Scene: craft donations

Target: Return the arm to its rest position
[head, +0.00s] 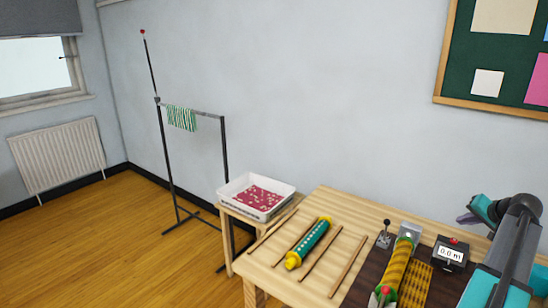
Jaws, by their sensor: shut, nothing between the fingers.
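My gripper (467,218) is at the right of the head view, at the end of my teal and grey arm, which is folded at the right edge. Its dark purple fingers point left and look shut, with nothing seen between them. It is in the air above the right part of the wooden table (330,206), behind the small meter box, and touches nothing that I can see. Part of my arm is cut off by the frame's edge.
A teal roll with yellow ends (308,243) lies among wooden strips. A yellow roll (396,268), a lever (384,236) and a meter box (450,252) reading 0.0 m stand right. A white tray (240,205) and a metal rack (166,150) stand left.

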